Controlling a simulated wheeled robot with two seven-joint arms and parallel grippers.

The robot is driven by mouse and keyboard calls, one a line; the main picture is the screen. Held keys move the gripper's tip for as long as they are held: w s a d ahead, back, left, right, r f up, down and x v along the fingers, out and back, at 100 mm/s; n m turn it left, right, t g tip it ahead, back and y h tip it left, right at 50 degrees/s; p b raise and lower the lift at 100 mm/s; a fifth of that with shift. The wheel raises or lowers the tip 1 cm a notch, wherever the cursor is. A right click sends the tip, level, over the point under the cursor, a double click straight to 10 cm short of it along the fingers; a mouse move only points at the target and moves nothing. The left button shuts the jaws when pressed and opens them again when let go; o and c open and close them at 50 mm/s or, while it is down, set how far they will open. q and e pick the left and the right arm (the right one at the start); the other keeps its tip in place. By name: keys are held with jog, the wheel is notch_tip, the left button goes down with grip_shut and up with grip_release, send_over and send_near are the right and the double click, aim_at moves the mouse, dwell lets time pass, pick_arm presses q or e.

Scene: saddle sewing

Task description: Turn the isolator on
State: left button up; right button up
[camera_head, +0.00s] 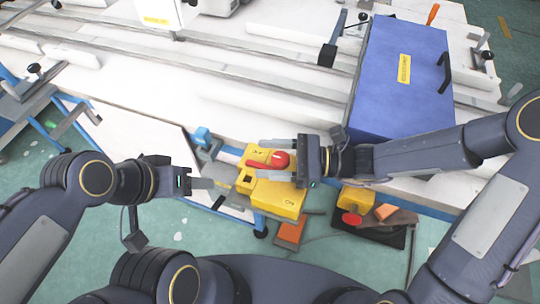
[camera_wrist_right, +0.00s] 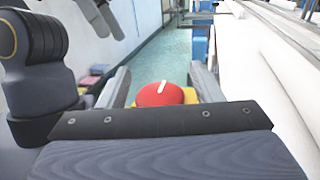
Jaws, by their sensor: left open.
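The isolator is a yellow box (camera_head: 277,197) with a red rotary knob (camera_head: 280,159), at the front edge of the white work table. In the right wrist view the red knob (camera_wrist_right: 158,95) shows a white mark on top. My right gripper (camera_head: 268,154) is open, its fingers on either side of the knob. In the right wrist view its two fingers (camera_wrist_right: 161,86) stand apart with the knob in line between them; I cannot tell whether they touch it. My left gripper (camera_head: 212,183) is open beside the yellow box, on its left.
A blue box (camera_head: 400,85) with black handles stands on the white table (camera_head: 240,95), right of centre. Long rails cross the table. Another yellow box (camera_head: 357,201) and orange blocks (camera_head: 291,231) are below the front edge. The green floor (camera_head: 185,238) shows at front left.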

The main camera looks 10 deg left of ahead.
jog(key=shift+r, duration=0.1)
jog(key=shift+r, duration=0.35)
jog(key=r, duration=0.3)
jog(key=shift+s+d, duration=0.1)
jog(key=shift+s, duration=0.15)
jog(key=s+d+r+p, duration=0.1)
jog(key=s+d+r, duration=0.1)
jog(key=s+r, duration=0.7)
jog(key=s, duration=0.4)
jog(key=shift+s+d+p, duration=0.15)
jog(key=shift+d+p, duration=0.15)
jog(key=shift+p, duration=0.1)
